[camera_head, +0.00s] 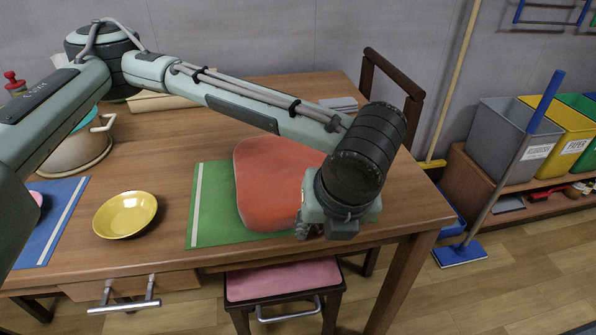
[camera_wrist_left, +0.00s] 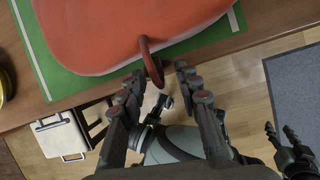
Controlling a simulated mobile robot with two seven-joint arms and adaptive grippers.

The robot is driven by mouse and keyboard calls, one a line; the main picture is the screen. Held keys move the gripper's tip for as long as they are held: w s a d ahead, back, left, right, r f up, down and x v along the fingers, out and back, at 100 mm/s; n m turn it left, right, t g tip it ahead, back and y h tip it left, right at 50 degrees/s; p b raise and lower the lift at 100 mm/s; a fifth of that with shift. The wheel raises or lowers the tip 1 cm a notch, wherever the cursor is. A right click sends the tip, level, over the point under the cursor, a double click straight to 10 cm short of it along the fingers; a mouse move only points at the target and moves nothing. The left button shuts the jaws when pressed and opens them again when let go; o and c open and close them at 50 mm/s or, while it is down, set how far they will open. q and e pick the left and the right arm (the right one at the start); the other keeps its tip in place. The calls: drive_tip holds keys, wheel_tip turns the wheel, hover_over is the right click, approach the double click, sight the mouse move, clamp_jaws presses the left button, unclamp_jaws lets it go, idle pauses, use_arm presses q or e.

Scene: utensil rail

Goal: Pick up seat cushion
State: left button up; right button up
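The orange-red seat cushion (camera_head: 272,180) lies on a green mat (camera_head: 208,215) near the table's front edge. In the left wrist view the cushion (camera_wrist_left: 110,30) fills the top, with a red loop handle (camera_wrist_left: 151,62) at its front edge. My left gripper (camera_head: 304,230) is over the cushion's front right corner, partly hidden by its own wrist. In the left wrist view its fingers (camera_wrist_left: 160,74) are apart and empty, with the loop close to or between the tips; contact cannot be told. My right gripper (camera_wrist_left: 281,130) shows low at the right of that view, fingers apart, away from the cushion.
A yellow bowl (camera_head: 126,214) and a pot (camera_head: 80,150) stand left of the mat. A wooden chair (camera_head: 390,85) is behind the table. A pink-topped stool (camera_head: 283,278) stands under the front edge.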

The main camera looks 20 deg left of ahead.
use_arm(q)
clamp_jaws()
idle(0.5)
